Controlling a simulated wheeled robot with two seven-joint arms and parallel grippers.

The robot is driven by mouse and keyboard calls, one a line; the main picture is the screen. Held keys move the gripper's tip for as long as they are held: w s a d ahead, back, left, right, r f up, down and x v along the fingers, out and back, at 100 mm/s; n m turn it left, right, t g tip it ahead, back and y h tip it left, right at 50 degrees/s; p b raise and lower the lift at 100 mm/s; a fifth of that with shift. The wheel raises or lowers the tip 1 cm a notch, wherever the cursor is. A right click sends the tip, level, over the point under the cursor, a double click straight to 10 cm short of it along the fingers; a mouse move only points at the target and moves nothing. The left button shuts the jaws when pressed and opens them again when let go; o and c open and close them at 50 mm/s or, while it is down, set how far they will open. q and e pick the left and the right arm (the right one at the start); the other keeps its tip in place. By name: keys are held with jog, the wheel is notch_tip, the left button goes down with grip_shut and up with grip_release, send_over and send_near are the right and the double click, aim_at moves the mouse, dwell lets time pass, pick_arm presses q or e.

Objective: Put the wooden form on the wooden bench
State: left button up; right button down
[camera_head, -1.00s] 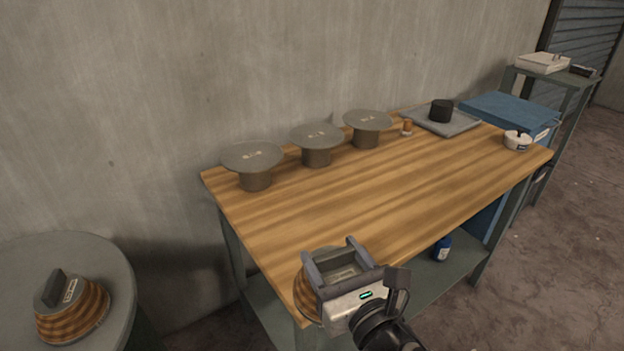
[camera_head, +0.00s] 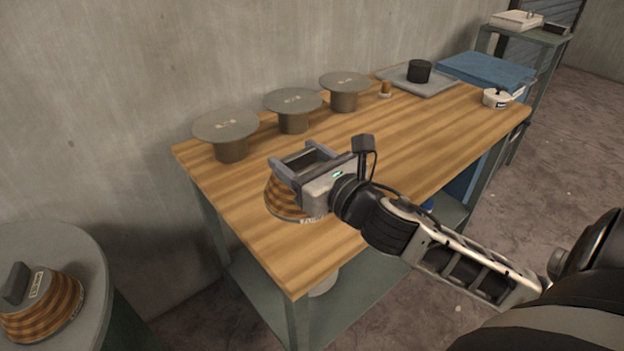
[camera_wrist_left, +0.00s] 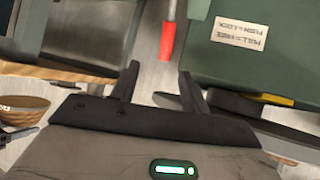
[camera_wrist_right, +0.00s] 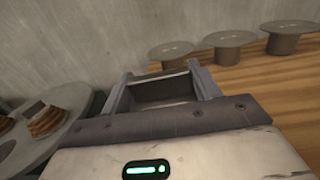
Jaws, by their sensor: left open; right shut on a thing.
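My right gripper (camera_head: 300,160) is shut on the grey handle of a striped wooden form (camera_head: 283,197), which is over the near left part of the wooden bench (camera_head: 400,150). The form is partly hidden under the gripper; I cannot tell whether its base touches the bench top. In the right wrist view the grey handle (camera_wrist_right: 165,90) shows between the fingers. My left gripper (camera_wrist_left: 158,80) shows only in its own wrist view, open and empty.
Several round grey discs on posts (camera_head: 292,102) stand along the bench's back edge. A grey tray (camera_head: 420,84) and a small white pot (camera_head: 497,97) are farther right. Another striped form (camera_head: 45,305) sits on the round grey table (camera_head: 85,250). The bench middle is clear.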

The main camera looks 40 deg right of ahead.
aim_at(306, 167)
jog(key=w+d+f, duration=0.2)
jog(key=f, duration=0.1)
jog(key=w+d+f+b, duration=0.1)
jog(key=f, duration=0.1)
jog(key=shift+d, duration=0.1)
jog(key=shift+d+f, duration=0.15)
jog(key=shift+f, duration=1.65)
jog(key=shift+f+b, duration=0.1)
jog(key=shift+b, duration=0.25)
jog(key=shift+c, duration=1.9)
grip_release()
jog(key=shift+f, duration=0.15)
jog(key=shift+s, duration=0.1)
jog(key=s, duration=0.8)
jog(key=s+d+b, duration=0.1)
jog(key=s, duration=0.2)
jog(key=shift+s+r, duration=0.2)
jog(key=shift+s, duration=0.2)
